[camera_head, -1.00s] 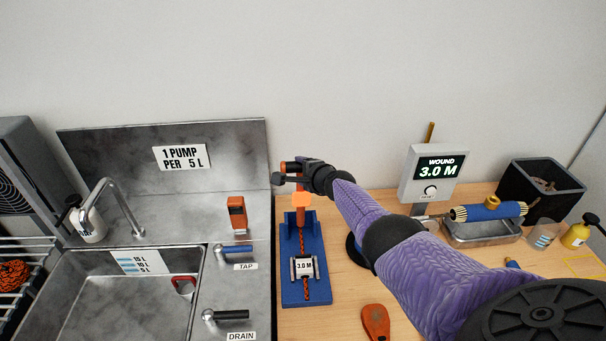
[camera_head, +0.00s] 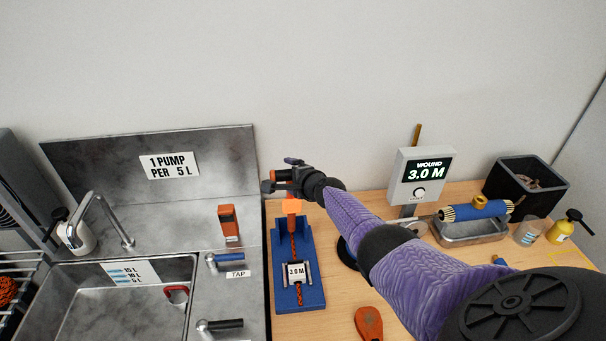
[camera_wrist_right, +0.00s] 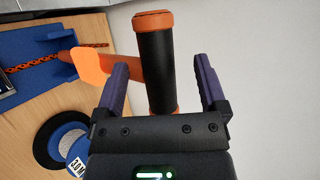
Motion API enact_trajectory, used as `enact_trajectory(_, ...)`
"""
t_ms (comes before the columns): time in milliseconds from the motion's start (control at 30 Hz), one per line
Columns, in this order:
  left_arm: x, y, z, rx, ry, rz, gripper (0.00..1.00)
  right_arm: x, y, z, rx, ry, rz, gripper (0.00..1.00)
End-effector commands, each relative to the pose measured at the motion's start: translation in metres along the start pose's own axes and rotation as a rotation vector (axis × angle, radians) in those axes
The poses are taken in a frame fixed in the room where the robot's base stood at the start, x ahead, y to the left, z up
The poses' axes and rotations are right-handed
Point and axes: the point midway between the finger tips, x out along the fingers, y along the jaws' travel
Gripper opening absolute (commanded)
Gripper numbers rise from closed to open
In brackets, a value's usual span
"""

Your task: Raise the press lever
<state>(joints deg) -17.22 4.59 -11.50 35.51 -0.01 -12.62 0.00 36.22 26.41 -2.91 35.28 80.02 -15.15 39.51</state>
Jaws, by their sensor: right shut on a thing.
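The press has a blue base (camera_head: 312,238) standing on the wooden counter just right of the sink. Its orange lever arm (camera_head: 292,206) stands above the back of the base. My right gripper (camera_head: 281,177) is at the top of the lever, shut on its handle. In the right wrist view, the black handle with orange ends (camera_wrist_right: 156,70) lies between the two purple fingers of my right gripper (camera_wrist_right: 163,82). An orange twisted rope (camera_head: 293,246) runs along the base under a 3.0 M label. My left gripper is out of view.
The metal sink (camera_head: 190,262) with its tap levers is at left. An orange-handled tool (camera_head: 369,322) lies right of the press, under my right arm. The grey "WOUND 3.0 M" display (camera_head: 427,176), a metal tray (camera_head: 470,236) and a black bin (camera_head: 525,190) stand farther right.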

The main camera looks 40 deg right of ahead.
Motion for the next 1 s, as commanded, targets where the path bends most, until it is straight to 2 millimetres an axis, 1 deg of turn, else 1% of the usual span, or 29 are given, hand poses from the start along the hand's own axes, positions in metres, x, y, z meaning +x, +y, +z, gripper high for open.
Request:
enact_trajectory(33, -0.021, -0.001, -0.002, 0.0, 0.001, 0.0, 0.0, -0.013, -0.012, -0.001, -0.003, 0.007, -0.006, 0.79)
enact_trajectory(167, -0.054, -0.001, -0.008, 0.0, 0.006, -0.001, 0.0, -0.042, -0.013, 0.001, -0.006, 0.005, -0.005, 0.79)
enact_trajectory(200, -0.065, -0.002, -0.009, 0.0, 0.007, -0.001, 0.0, -0.053, -0.013, 0.002, -0.006, 0.004, -0.004, 0.79)
enact_trajectory(300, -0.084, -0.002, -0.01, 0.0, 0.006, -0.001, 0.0, -0.076, -0.011, 0.004, -0.007, 0.003, -0.006, 0.79)
enact_trajectory(333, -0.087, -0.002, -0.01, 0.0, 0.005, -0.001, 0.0, -0.082, -0.01, 0.004, -0.007, 0.002, -0.007, 0.79)
enact_trajectory(400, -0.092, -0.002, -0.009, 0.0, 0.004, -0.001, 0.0, -0.091, -0.007, 0.005, -0.006, 0.001, -0.008, 0.79)
enact_trajectory(500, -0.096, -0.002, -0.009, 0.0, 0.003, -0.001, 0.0, -0.1, -0.004, 0.005, -0.006, 0.001, -0.009, 0.79)
enact_trajectory(933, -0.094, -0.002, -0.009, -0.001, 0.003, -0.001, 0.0, -0.101, -0.002, 0.005, -0.005, -0.001, -0.009, 0.79)
enact_trajectory(967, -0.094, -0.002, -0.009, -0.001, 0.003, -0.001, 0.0, -0.101, -0.001, 0.006, -0.009, -0.003, -0.008, 0.79)
enact_trajectory(1000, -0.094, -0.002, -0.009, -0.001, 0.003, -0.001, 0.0, -0.102, 0.001, 0.011, -0.03, -0.019, 0.001, 0.79)
